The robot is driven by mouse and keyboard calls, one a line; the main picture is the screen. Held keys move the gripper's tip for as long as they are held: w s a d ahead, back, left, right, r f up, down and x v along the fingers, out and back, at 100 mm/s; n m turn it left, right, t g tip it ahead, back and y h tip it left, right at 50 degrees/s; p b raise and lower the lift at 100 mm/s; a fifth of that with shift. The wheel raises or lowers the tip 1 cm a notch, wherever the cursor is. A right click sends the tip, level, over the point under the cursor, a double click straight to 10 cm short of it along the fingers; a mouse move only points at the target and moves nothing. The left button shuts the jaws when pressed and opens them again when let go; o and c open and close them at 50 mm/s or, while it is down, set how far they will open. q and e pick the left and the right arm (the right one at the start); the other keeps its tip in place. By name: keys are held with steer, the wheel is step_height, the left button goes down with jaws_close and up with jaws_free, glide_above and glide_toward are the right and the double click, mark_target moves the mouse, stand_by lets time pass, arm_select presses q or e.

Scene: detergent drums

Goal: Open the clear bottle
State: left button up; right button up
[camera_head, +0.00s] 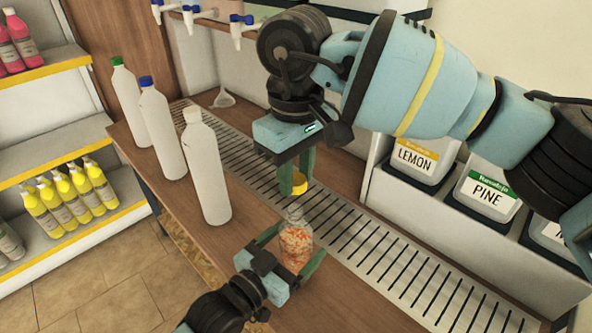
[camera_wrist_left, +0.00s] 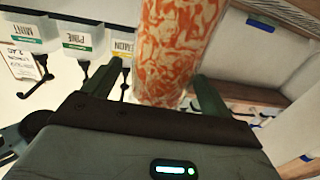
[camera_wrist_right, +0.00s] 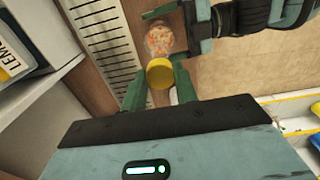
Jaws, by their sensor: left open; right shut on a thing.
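The clear bottle (camera_head: 296,243) stands upright on the wooden counter, with orange and white contents. It also shows between the fingers in the left wrist view (camera_wrist_left: 178,50). My left gripper (camera_head: 290,255) is open, with its fingers on either side of the bottle. My right gripper (camera_head: 297,177) is above the bottle and shut on a yellow cap (camera_head: 299,185). The cap is apart from the bottle's neck, up and to its side. In the right wrist view the yellow cap (camera_wrist_right: 160,74) sits between the fingers, with the bottle (camera_wrist_right: 160,38) beyond it.
Several white bottles, including a plain one (camera_head: 206,165) and one with a blue cap (camera_head: 162,130), stand left on the counter. A slotted drain grate (camera_head: 345,228) runs along the counter behind the clear bottle. LEMON (camera_head: 414,160) and PINE (camera_head: 487,192) drums stand at right.

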arm_select(q)
steer(key=v, duration=0.9)
steer(key=shift+s+a, duration=0.2)
steer(key=shift+a, duration=0.05)
